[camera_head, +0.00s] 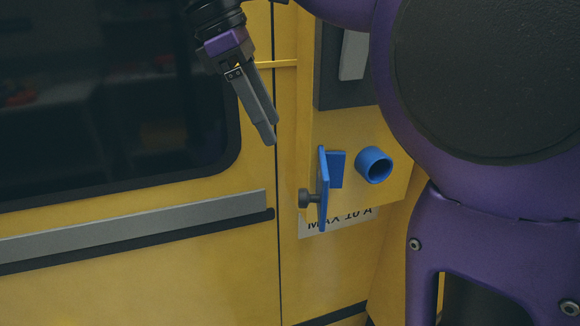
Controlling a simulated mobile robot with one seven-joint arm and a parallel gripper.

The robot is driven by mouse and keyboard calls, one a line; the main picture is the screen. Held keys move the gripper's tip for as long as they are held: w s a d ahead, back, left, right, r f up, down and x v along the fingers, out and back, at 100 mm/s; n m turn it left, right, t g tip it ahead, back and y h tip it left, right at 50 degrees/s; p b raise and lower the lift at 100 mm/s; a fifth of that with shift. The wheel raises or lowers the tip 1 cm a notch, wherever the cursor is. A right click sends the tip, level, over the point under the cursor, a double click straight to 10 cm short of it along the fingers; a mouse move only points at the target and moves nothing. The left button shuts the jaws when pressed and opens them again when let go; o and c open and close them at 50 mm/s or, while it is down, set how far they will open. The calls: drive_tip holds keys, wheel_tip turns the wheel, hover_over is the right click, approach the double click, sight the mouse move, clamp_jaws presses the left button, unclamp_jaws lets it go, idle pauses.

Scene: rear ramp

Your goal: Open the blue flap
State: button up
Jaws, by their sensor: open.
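The blue flap (323,190) stands out from the yellow panel and shows nearly edge-on, swung away from the panel. A dark round knob (305,198) sits on its left face. A blue block or plate (337,167) shows just behind and right of the flap; part of it is hidden by the flap. A blue round socket (375,164) is farther right. My gripper (269,138) is up and left of the flap, pointing down and right, apart from flap and knob. It holds nothing visible; its fingers overlap from this side.
A dark window (110,95) fills the upper left. A grey rail (130,226) runs below it. A label (340,219) lies under the flap, partly covered by it. A grey box (355,55) is above. My purple arm covers the right side.

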sight(302, 191)
drive_tip(key=b+x, duration=0.3)
drive_tip(key=x, duration=1.1)
drive_tip(key=shift+a+b, duration=0.15)
drive_tip(key=shift+b, duration=0.2)
clamp_jaws()
idle(0.6)
